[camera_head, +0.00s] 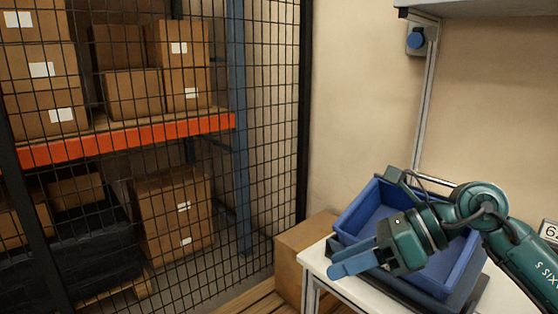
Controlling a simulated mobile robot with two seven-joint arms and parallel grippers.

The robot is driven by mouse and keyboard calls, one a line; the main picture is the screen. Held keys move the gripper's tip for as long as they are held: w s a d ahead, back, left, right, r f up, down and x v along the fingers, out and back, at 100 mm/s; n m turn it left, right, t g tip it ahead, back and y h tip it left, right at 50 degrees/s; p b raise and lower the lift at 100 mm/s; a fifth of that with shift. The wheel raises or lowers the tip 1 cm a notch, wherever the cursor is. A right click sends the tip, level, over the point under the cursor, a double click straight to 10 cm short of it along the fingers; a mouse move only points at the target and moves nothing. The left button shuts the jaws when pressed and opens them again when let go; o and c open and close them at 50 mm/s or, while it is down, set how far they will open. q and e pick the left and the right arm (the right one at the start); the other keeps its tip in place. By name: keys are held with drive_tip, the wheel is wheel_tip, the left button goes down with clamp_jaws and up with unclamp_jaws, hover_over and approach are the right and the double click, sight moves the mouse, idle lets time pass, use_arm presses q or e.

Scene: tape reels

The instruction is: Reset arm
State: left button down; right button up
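My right arm (525,258) comes in from the right edge and reaches over a blue bin. My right gripper (340,257) has two blue fingers that point left, past the bin's near left side. The fingers look spread apart, with nothing seen between them. My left gripper is not in view. No tape reels show in this view.
The empty-looking blue bin (364,207) stands on a white table (318,258), partly hidden by my arm. A cardboard box (290,262) stands left of the table. A mesh fence (270,150) closes off shelves with boxes. A shelf (490,8) overhangs at top right.

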drive_tip(key=s+a+m+t+y, duration=0.1)
drive_tip(key=s+a+m+y, duration=0.2)
drive_tip(key=a+m+y, duration=0.45)
drive_tip(key=w+d+f+m+t+h+p, duration=0.1)
drive_tip(key=d+f+m+t+h, duration=0.5)
drive_tip(key=m, duration=0.8)
drive_tip(key=w+d+f+m+t+h+p, duration=0.1)
drive_tip(key=w+d+f+m+t+h, duration=0.15)
drive_tip(key=f+m+t, duration=0.85)
drive_tip(key=s+d+f+m+g+h, duration=0.3)
drive_tip(key=s+f+m+g+h, duration=0.3)
drive_tip(key=s+f+m+g, duration=0.3)
drive_tip(key=s+f+m, duration=0.3)
drive_tip(key=s+f, duration=0.2)
drive_tip(key=f, duration=0.2)
drive_tip(key=shift+m+h, duration=0.35)
drive_tip(key=shift+h, duration=0.05)
drive_tip(key=shift+s+f, duration=0.1)
